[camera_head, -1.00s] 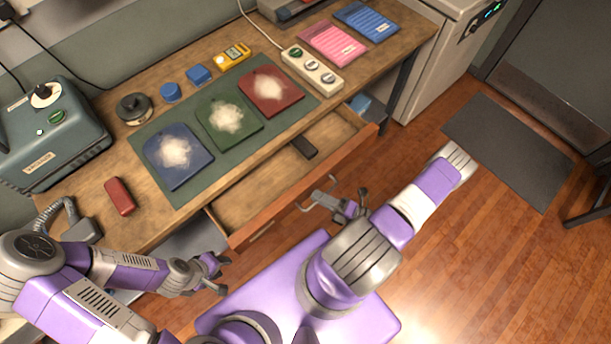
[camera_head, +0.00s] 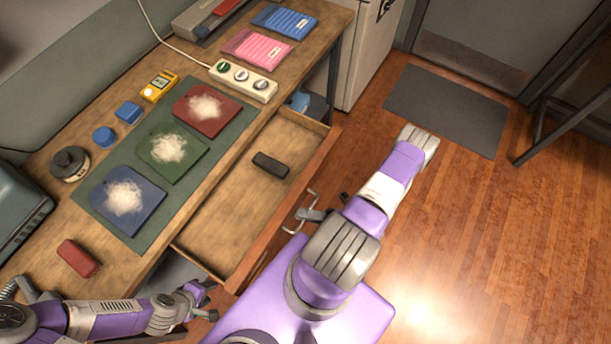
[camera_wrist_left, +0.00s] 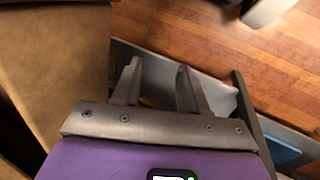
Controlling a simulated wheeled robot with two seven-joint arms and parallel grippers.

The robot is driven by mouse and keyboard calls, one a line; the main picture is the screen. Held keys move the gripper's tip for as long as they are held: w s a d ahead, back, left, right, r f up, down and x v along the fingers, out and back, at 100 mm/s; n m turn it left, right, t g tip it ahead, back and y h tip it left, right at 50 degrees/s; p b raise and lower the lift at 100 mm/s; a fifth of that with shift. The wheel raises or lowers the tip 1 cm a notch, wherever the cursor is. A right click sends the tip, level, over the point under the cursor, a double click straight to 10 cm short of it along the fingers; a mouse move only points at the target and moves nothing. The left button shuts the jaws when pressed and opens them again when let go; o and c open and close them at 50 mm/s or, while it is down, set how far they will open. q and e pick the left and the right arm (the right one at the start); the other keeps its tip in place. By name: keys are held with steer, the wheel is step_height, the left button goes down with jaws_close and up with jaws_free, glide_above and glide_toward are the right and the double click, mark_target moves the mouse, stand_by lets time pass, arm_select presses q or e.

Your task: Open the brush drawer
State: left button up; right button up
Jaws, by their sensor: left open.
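The wooden drawer (camera_head: 228,208) under the workbench stands open. A dark oblong block (camera_head: 270,165), perhaps a brush, lies inside it, fully in sight. The drawer front has a metal bar handle (camera_head: 293,214). My right gripper (camera_head: 313,213) is at the handle, partly hidden by its own arm; I cannot tell whether its jaws are closed around the bar. My left gripper (camera_head: 208,300) is open and empty, low beside the drawer's near left corner. Its two spread fingers also show in the left wrist view (camera_wrist_left: 157,82), with nothing between them.
The bench (camera_head: 52,215) carries a green mat (camera_head: 152,236) with blue, green and red pads bearing white fluff, a red block (camera_head: 78,258) and a power strip (camera_head: 244,82). A dark floor mat (camera_head: 445,108) lies at the right.

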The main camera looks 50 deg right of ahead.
steer(key=v, duration=0.7)
steer(key=shift+s+d, duration=0.2)
steer(key=shift+s, duration=0.1)
stand_by(0.3)
